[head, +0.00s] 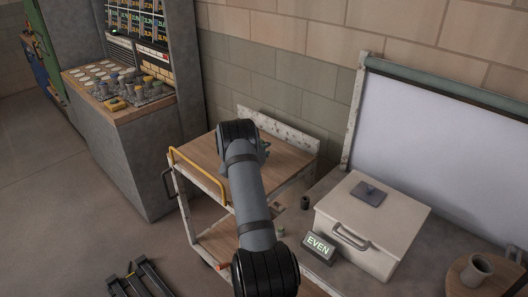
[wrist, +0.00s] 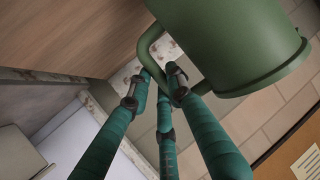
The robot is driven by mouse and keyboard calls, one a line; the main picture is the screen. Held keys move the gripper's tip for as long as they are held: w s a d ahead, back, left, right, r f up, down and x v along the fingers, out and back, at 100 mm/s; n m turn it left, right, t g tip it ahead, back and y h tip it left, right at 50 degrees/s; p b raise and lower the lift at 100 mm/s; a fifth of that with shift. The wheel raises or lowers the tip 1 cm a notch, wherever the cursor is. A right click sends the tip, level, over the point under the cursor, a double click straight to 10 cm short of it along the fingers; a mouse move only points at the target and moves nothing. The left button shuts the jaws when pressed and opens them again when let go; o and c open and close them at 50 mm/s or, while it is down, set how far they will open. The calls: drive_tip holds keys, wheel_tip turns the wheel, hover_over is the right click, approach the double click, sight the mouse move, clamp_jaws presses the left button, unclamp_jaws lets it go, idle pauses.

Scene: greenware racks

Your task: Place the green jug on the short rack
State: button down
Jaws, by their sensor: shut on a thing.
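The green jug (wrist: 240,42) fills the upper right of the wrist view, with its curved handle (wrist: 150,48) towards the left. My gripper (wrist: 162,85) has teal fingers closed at the handle, holding the jug. In the head view my arm hides the jug and most of my gripper; only a small green-teal part shows beside the wrist. The wrist is over a low wheeled wooden-topped rack (head: 287,160) with a white back panel and yellow rail, which may be the short rack. Whether the jug touches its top cannot be told.
A control console (head: 125,105) stands to the left of the rack. To the right are a pale lidded box (head: 372,225), an EVEN sign (head: 318,247), a small dark cup (head: 305,203) and a pot (head: 476,268) on a round board. The rack top's right side looks clear.

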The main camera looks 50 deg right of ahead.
wheel_tip(320, 180, down, 2)
drive_tip(key=shift+w+f, duration=0.1)
drive_tip(key=shift+w, duration=0.05)
drive_tip(key=shift+f, duration=0.15)
drive_tip(key=c, duration=1.7)
unclamp_jaws()
drive_tip(key=shift+o, duration=0.6)
drive_tip(key=shift+r, duration=0.2)
drive_tip(key=b+v, duration=0.2)
drive_tip(key=v, duration=1)
drive_tip(key=shift+s+b, duration=0.2)
drive_tip(key=shift+b, duration=0.2)
drive_tip(key=shift+f, duration=0.15)
